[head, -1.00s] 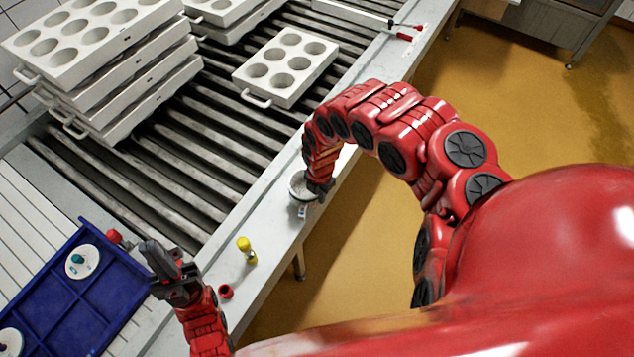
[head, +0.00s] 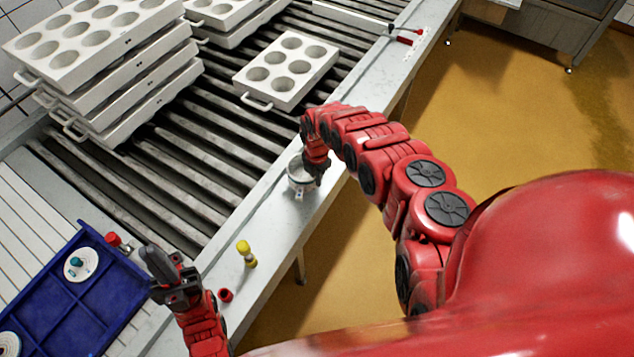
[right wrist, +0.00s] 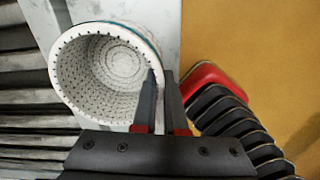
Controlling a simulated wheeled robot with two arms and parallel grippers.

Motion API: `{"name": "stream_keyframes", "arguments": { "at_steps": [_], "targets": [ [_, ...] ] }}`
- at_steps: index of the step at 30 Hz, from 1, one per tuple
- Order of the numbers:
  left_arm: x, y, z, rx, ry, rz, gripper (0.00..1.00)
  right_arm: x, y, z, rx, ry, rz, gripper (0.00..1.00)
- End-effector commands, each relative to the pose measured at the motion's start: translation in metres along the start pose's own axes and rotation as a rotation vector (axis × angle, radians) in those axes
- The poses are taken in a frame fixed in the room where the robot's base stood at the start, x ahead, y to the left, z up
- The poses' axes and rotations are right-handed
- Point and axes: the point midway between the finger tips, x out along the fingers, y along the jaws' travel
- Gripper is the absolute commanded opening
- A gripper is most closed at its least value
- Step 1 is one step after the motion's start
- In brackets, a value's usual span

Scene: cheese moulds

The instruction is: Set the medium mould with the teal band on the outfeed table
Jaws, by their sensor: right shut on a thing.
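The mould is a white round cup with a perforated inside wall. It shows in the head view (head: 298,178) over the pale ledge in front of the rollers, and from above in the right wrist view (right wrist: 85,85). A strip of teal shows along its outer rim in the right wrist view. My right gripper (right wrist: 164,80) is shut on the mould's wall at its right side; it also shows in the head view (head: 317,170). I cannot tell whether the mould's base touches the ledge. My left gripper (head: 172,272) is beside the blue tray, apart from the mould; its jaw opening is unclear.
The blue divided tray (head: 105,310) holds white discs (head: 80,263), one with a teal knob. A yellow-topped item (head: 246,253) and red piece (head: 226,295) stand on the ledge (head: 265,225). A white mould block (head: 286,70) and stacked blocks (head: 120,95) sit on the rollers.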

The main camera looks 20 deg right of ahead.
Motion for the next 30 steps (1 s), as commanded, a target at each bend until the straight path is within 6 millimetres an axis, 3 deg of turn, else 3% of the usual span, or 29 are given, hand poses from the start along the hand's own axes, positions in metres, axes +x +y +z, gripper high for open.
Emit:
{"name": "stream_keyframes", "arguments": {
  "at_steps": [9,24,25,29,30],
  "targets": [
    [-0.001,0.000,0.000,0.000,0.000,0.000,0.00,0.027,-0.001,0.000,0.003,0.000,-0.001,0.00],
    [-0.005,0.000,0.001,0.000,0.000,0.000,0.00,0.033,-0.001,0.001,0.001,-0.002,-0.001,0.00],
    [-0.003,0.000,0.001,0.000,0.000,0.000,0.00,0.031,-0.001,0.001,0.001,-0.002,-0.001,0.15],
    [-0.003,0.000,0.001,0.000,0.000,0.000,0.00,0.031,-0.001,0.001,0.001,-0.002,-0.001,0.38],
    [-0.003,0.000,0.001,0.000,0.000,0.000,0.00,0.031,-0.001,0.001,0.001,-0.002,-0.001,0.39]
  ]
}}
